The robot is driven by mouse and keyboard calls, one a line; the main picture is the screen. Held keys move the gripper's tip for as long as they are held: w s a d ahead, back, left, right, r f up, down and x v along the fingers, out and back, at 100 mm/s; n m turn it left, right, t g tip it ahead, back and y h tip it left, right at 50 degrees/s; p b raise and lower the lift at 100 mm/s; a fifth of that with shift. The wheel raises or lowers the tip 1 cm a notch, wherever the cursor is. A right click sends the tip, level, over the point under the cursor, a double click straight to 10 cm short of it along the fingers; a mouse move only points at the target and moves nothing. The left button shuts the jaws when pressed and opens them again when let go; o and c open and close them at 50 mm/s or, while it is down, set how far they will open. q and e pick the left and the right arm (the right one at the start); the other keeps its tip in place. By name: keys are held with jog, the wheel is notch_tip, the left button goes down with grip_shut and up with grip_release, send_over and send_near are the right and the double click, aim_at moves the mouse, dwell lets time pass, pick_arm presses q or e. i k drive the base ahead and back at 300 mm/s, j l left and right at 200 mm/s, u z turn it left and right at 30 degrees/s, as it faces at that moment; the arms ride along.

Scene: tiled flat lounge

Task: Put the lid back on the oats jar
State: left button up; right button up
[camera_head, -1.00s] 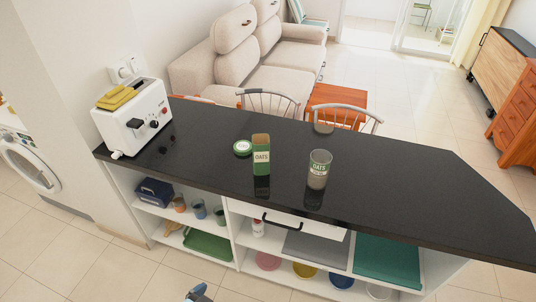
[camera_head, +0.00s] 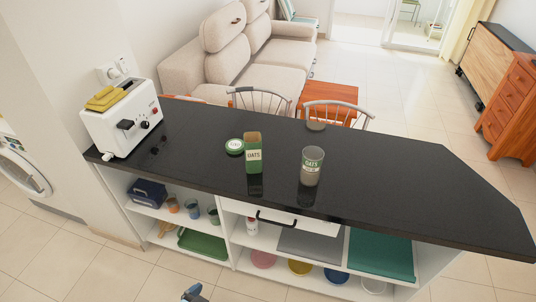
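My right gripper is out of view.
A white toaster (camera_head: 122,122) with yellow items on top stands at the counter's left end. Chairs (camera_head: 335,108) stand behind the black counter (camera_head: 410,190). Open shelves below hold a green tray (camera_head: 205,243) and bowls. The counter's right side is clear.

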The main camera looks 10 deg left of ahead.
aim_at(313, 156)
jog(key=j+z, duration=0.35)
jog(key=j, duration=0.7)
jog(key=k+j+z, duration=0.1)
jog(key=j+z, duration=0.25)
jog(key=j, duration=0.7)
